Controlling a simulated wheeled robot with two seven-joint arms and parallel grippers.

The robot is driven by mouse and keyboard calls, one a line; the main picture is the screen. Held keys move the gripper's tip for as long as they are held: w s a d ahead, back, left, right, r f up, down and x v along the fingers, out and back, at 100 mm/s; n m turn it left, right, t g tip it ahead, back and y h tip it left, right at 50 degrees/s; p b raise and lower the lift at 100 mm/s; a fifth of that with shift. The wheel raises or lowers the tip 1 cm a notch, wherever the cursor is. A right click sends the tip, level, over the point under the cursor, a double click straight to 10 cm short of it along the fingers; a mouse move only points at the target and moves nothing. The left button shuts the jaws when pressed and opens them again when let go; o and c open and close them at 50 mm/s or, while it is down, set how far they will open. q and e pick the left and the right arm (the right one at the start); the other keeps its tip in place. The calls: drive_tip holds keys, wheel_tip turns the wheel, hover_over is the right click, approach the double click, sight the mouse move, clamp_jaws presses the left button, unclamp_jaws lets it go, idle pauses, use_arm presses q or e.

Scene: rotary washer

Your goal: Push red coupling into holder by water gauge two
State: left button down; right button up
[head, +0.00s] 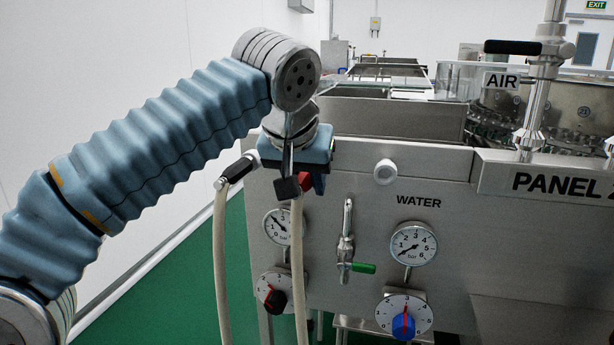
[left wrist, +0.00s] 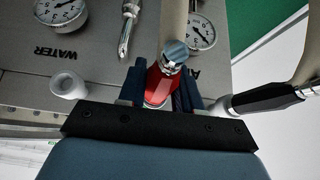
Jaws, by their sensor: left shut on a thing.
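The red coupling (head: 305,181) is on the end of a beige hose that hangs down in front of the steel panel. My left gripper (head: 300,182) is shut on it, its dark fingers on both sides of the red body in the left wrist view (left wrist: 158,86). A pale ring shows at the coupling's end there; I cannot tell whether it is seated in a holder. An empty white round holder (head: 385,172) sits on the panel to the right, above the WATER gauge (head: 412,243); it also shows in the left wrist view (left wrist: 68,85). My right gripper is out of view.
A black coupling (head: 236,170) with its own hose is at a white fitting at the panel's left edge. A second gauge (head: 281,226), a green-handled valve (head: 360,267), a red-marked knob (head: 275,299) and a blue knob (head: 403,323) stick out below.

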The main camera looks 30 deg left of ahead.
use_arm(q)
drive_tip(key=shift+s, duration=0.1)
idle(0.3)
drive_tip(key=s+d+b, duration=0.1)
drive_tip(key=s, duration=0.6)
drive_tip(key=shift+d, duration=0.4)
idle(0.4)
drive_tip(key=shift+w+d+p, duration=0.25)
drive_tip(key=shift+d, duration=0.7)
drive_tip(key=shift+w+d+p, duration=0.2)
drive_tip(key=shift+w+d, duration=0.05)
drive_tip(key=shift+d, duration=0.7)
drive_tip(key=d, duration=0.2)
drive_tip(key=w+d+p, duration=0.1)
drive_tip(key=d, duration=0.1)
